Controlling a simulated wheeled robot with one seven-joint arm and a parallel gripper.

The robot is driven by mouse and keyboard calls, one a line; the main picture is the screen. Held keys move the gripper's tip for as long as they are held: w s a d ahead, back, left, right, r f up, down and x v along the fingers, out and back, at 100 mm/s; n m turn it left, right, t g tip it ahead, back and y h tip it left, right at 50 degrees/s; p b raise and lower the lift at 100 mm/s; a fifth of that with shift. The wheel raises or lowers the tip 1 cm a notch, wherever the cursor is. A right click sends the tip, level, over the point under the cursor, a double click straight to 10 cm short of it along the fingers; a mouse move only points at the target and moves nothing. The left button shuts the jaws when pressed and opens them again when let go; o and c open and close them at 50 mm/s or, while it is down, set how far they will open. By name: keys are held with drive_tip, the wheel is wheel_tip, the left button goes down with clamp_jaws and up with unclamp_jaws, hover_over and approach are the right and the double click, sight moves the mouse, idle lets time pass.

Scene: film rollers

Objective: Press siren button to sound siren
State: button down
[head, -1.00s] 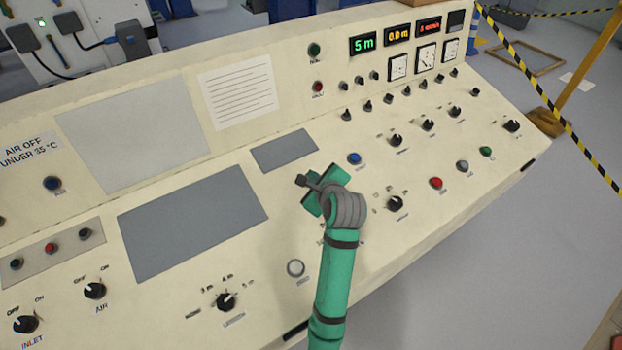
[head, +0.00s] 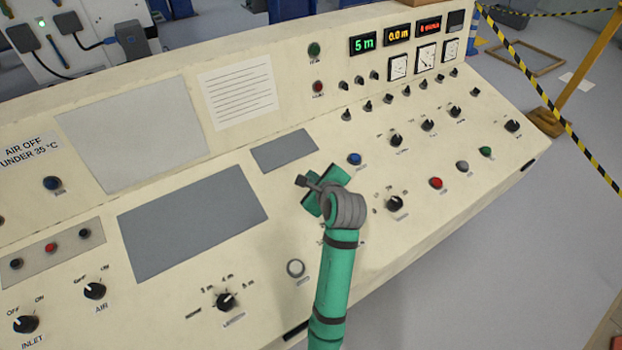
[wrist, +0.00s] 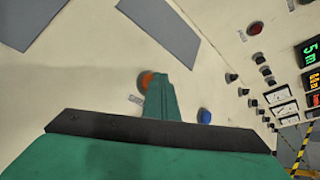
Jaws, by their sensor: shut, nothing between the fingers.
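My gripper (head: 322,190) is over the sloping cream console, right of its middle. In the wrist view its green fingers (wrist: 160,95) are together with nothing between them. An orange button (wrist: 146,78) shows just left of the fingertips, partly covered by them; I cannot tell whether they touch. In the head view my gripper and arm hide this button. A blue button (head: 354,159) sits to the right of my gripper, and it also shows in the wrist view (wrist: 204,116). The labels beside both buttons are too small to read, so I cannot confirm which is the siren button.
A black rotary knob (head: 395,203) and a red button (head: 436,183) lie right of my arm. A pale round button (head: 295,268) is at its left. Grey blank panels (head: 193,222) cover the console's left. Lit displays (head: 398,34) and gauges stand at the back.

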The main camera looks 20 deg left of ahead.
drive_tip(key=shift+s+d+r, duration=0.1)
drive_tip(key=shift+d+r, duration=0.05)
drive_tip(key=shift+r, duration=0.55)
drive_tip(key=shift+s+d+r, duration=0.15)
drive_tip(key=shift+r, duration=0.65)
drive_tip(key=shift+s+d+r, duration=0.1)
drive_tip(key=shift+d+r, duration=0.05)
drive_tip(key=shift+r, duration=0.7)
drive_tip(key=shift+s+d+r, duration=0.15)
drive_tip(key=shift+r, duration=0.65)
